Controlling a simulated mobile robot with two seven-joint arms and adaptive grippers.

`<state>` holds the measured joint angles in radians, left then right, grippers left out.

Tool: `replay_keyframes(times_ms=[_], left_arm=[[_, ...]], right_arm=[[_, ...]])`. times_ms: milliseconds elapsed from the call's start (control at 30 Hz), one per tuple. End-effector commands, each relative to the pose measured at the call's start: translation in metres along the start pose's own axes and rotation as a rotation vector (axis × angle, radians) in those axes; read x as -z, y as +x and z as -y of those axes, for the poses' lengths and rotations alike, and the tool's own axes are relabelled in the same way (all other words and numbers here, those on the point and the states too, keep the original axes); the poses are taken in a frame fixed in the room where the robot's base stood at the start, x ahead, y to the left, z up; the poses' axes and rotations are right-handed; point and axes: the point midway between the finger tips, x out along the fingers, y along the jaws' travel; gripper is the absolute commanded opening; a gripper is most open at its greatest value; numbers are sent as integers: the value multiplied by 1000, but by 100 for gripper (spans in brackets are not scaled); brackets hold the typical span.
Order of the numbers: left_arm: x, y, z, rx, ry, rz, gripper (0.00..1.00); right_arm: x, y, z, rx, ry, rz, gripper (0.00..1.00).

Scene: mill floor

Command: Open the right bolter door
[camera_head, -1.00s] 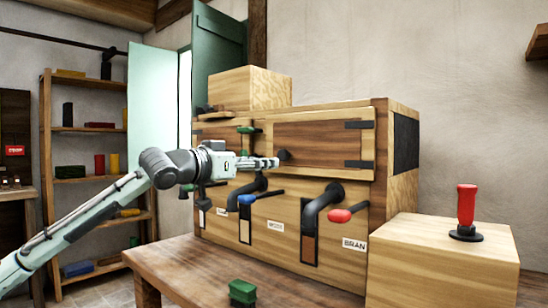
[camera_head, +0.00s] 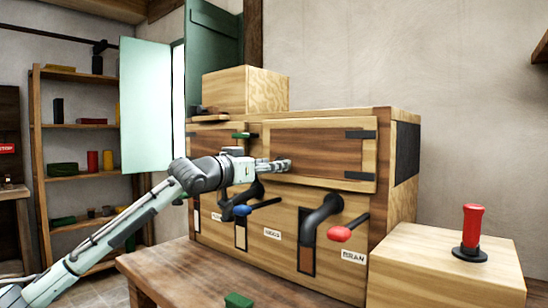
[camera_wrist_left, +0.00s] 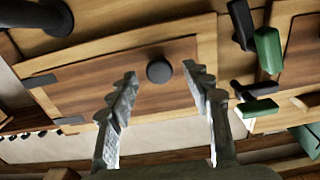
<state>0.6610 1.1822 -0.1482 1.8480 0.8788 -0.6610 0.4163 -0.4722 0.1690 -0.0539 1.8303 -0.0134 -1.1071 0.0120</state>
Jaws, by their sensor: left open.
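The right bolter door (camera_head: 325,150) is a framed dark wooden panel on the front of the bolter cabinet, with black hinges on its right side. It looks closed. Its round black knob (camera_wrist_left: 159,71) shows clearly in the left wrist view, near the door's edge. My left gripper (camera_head: 285,165) is at the left part of the door and hides the knob in the head view. In the left wrist view its fingers (camera_wrist_left: 159,76) are open, one on each side of the knob. I cannot tell whether they touch it. My right gripper is not in view.
Below the door, black spouts with a red handle (camera_head: 339,234) and a blue handle (camera_head: 242,210) stick out. A green latch (camera_head: 243,135) is left of the door. A wooden block (camera_head: 445,265) with a red-handled tool (camera_head: 471,230) stands at right. A green item (camera_head: 238,300) lies on the bench.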

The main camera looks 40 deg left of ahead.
Motion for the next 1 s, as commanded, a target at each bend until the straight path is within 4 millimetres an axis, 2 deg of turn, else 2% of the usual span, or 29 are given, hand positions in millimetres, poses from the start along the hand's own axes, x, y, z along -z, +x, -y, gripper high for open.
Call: replay_keyframes(times_ms=[133, 400, 800, 1000], left_arm=[[1, 9, -1, -2, 1, 0, 50], [0, 11, -1, -2, 2, 0, 50], [0, 10, -1, -2, 2, 0, 1], [0, 10, -1, -1, 2, 0, 0]], right_arm=[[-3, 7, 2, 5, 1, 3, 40], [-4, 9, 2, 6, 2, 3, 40], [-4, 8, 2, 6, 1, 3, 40], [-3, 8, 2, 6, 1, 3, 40]])
